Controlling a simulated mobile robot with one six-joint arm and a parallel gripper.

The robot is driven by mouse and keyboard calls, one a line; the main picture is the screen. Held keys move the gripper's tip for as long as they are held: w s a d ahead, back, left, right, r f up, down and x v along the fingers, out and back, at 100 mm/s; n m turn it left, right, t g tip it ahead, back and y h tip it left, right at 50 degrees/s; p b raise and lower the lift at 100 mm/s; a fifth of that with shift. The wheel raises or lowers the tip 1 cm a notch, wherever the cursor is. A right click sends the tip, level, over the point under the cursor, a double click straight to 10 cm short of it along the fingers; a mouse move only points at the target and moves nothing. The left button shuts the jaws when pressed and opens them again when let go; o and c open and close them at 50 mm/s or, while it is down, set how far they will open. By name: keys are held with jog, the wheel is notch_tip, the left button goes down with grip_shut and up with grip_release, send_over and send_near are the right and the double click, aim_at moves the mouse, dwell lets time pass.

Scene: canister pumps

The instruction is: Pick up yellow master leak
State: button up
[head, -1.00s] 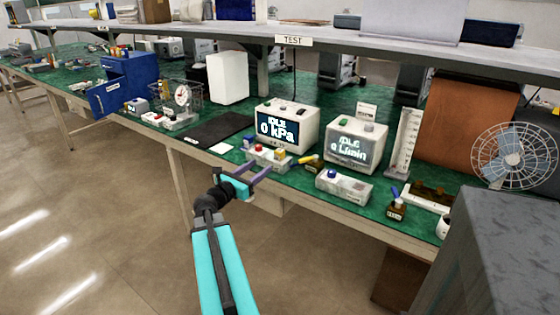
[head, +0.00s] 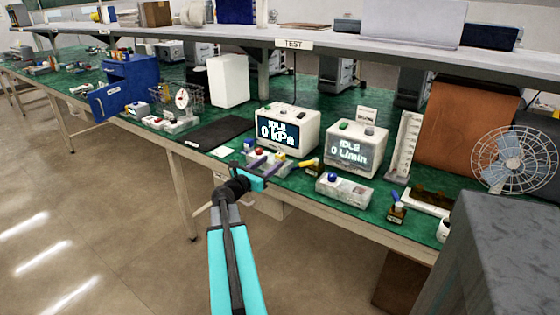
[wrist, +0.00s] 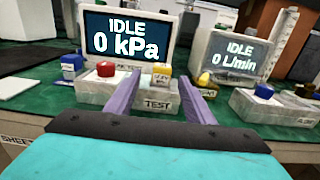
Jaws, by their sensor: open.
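The kPa box (head: 287,128) and the L/min box (head: 356,146) stand behind. A yellow-and-dark item (wrist: 204,84) lies just right of the right finger. A pale device with a blue knob (head: 345,189) is farther right. A black mat (head: 218,132) lies left.

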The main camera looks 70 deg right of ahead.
aim_at(277, 159)
jog(key=shift+s+d, duration=0.2)
jog(key=shift+d, duration=0.45)
jog(key=shift+d, duration=0.1)
jog(key=shift+x, duration=2.5)
jog(key=shift+s, duration=0.15)
jog(key=c, duration=1.1)
